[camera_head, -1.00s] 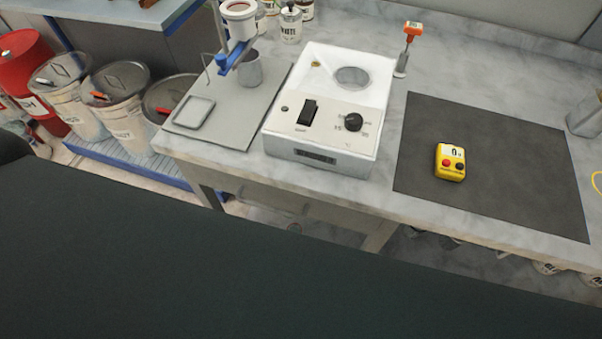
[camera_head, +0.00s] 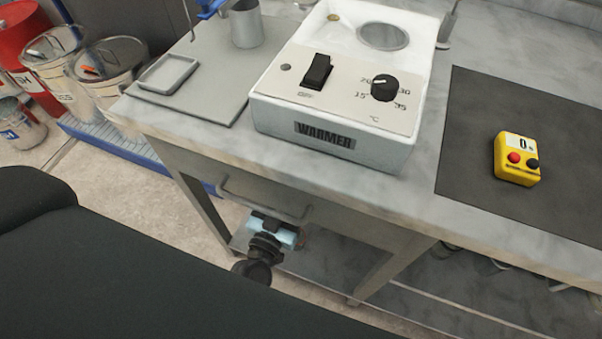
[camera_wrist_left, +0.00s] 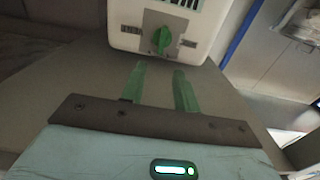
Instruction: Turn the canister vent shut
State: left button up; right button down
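In the left wrist view, a white canister (camera_wrist_left: 120,28) stands just ahead of my left gripper (camera_wrist_left: 159,70). Its green vent knob (camera_wrist_left: 163,40) sits on a grey plate, with small dark labels on both sides that I cannot read. The knob's grip stands roughly upright in the picture. My left gripper's two green fingers are apart, with nothing between them. The knob is beyond the fingertips, roughly in line with the gap. In the head view, a light-blue gripper body (camera_head: 285,236), which seems to be my left one, is below the bench edge; its fingers are hidden. The canister is hidden there.
A steel bench with a front bar handle (camera_head: 262,205) overhangs the gripper. On it stand a white warmer (camera_head: 335,143), a dark mat (camera_head: 478,95) and a yellow two-button box (camera_head: 516,170). Buckets (camera_head: 98,62) stand on the left.

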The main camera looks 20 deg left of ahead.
pick_arm(q)
jog(key=w, duration=0.7)
jog(key=shift+w+d+b, duration=0.2)
jog(key=shift+w+b, duration=0.15)
jog(key=shift+w, duration=0.05)
grip_shut()
jog(key=shift+s, duration=0.15)
